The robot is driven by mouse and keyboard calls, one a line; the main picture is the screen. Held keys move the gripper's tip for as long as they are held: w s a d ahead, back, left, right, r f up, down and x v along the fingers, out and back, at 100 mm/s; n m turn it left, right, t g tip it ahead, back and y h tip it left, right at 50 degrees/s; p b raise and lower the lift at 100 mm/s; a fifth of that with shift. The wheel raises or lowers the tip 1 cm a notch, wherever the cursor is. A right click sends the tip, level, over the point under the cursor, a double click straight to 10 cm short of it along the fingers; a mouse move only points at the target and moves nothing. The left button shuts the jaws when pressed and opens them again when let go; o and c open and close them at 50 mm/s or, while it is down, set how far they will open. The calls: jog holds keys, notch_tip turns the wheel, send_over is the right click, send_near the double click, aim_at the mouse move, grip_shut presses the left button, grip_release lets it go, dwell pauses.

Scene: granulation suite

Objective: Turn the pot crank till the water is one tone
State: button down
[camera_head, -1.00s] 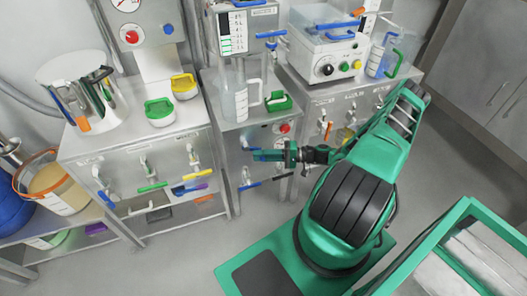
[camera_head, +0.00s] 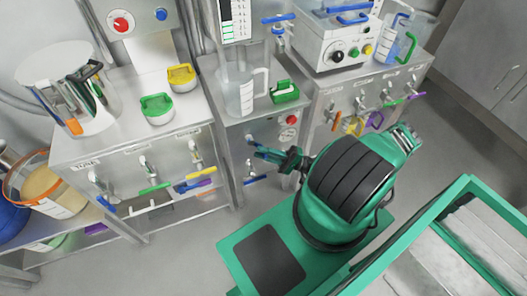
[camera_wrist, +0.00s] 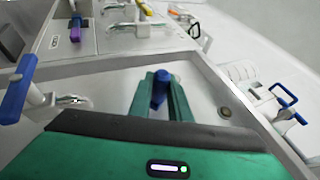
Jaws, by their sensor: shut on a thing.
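My gripper (camera_head: 266,154) is at the front of the middle steel cabinet (camera_head: 235,150), just below its red button. In the wrist view, my gripper (camera_wrist: 160,98) is shut on a blue handle (camera_wrist: 160,84), with its green fingers on either side. The fingers hide most of the handle, and I cannot tell whether it is the pot crank. A clear jug (camera_head: 240,92) with a white handle stands on this cabinet. A steel pot (camera_head: 68,100) full of tools stands on the left bench. I cannot make out water of differing tones.
A blue-handled lever (camera_head: 254,179) sits low on the cabinet front. Yellow and purple ring handles (camera_head: 352,126) are at right. A white control box (camera_head: 335,40) is on the right bench. An orange-rimmed bucket (camera_head: 40,185) stands far left. Grey floor is clear at front left.

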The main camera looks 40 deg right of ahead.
jog(key=shift+w+f, duration=0.15)
jog(key=shift+f, duration=0.05)
dwell(0.3)
jog(key=c, duration=1.6)
grip_release()
jog(key=shift+c, duration=0.2)
jog(key=v, duration=0.7)
jog(key=shift+d+f, duration=0.1)
jog(key=shift+d, duration=0.05)
